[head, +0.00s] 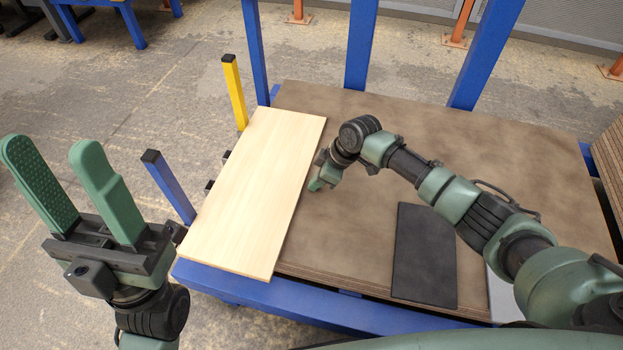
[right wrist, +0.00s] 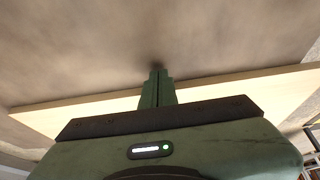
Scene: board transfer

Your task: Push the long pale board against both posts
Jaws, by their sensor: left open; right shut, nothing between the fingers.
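The long pale board (head: 253,190) lies flat along the left side of the brown deck, running from front to back. My right gripper (head: 317,184) is shut and empty, low beside the board's right edge. In the right wrist view its closed fingers (right wrist: 158,76) show in front of the board (right wrist: 265,93). My left gripper (head: 53,150) is open and empty, raised left of the board.
The brown deck (head: 480,160) is mostly bare to the right of the board. A dark flat panel (head: 425,255) lies near its front edge, under my right arm. Tall blue uprights (head: 361,45) stand along the back. Stacked brown sheets (head: 609,165) are at the far right.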

